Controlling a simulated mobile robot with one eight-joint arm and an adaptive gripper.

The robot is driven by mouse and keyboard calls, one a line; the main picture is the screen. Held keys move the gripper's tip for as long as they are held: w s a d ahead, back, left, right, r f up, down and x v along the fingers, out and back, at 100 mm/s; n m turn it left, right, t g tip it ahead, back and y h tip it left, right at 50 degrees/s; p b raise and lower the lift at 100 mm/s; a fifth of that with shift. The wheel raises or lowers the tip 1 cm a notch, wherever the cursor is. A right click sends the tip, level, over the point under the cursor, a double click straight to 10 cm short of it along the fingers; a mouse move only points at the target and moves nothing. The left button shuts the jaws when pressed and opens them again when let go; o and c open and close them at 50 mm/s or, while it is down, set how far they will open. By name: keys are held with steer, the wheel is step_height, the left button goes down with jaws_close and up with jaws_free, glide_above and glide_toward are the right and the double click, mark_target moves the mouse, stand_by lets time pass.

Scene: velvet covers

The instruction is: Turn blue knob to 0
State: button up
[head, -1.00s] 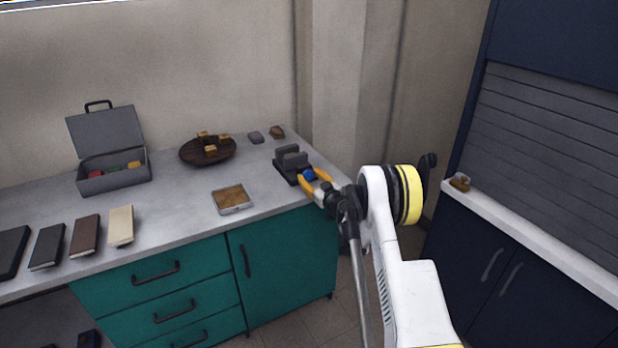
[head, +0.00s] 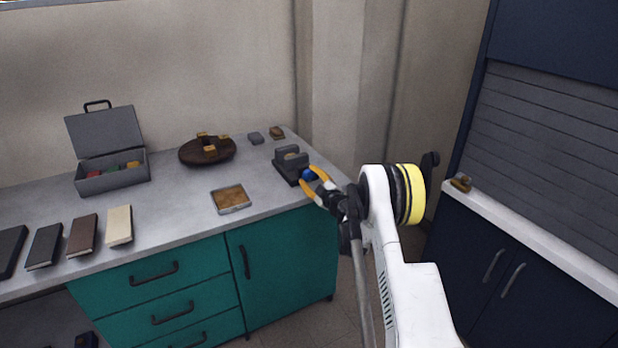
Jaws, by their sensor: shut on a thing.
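The blue knob (head: 308,174) sits on the front of a dark grey device (head: 287,168) at the right end of the grey counter. My gripper (head: 306,180), with yellow-orange fingers, reaches it from the right and is shut on the knob, one finger on either side. The fingers hide part of the knob. Its pointer and any scale marks are too small to read.
The counter (head: 175,205) also holds an open grey box (head: 112,172), a round brown tray (head: 190,158), a small framed square (head: 231,199) and several books (head: 83,236). A dark blue cabinet (head: 480,240) stands at the right.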

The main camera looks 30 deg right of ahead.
steer(key=shift+n, duration=0.3)
steer(key=o, duration=1.2)
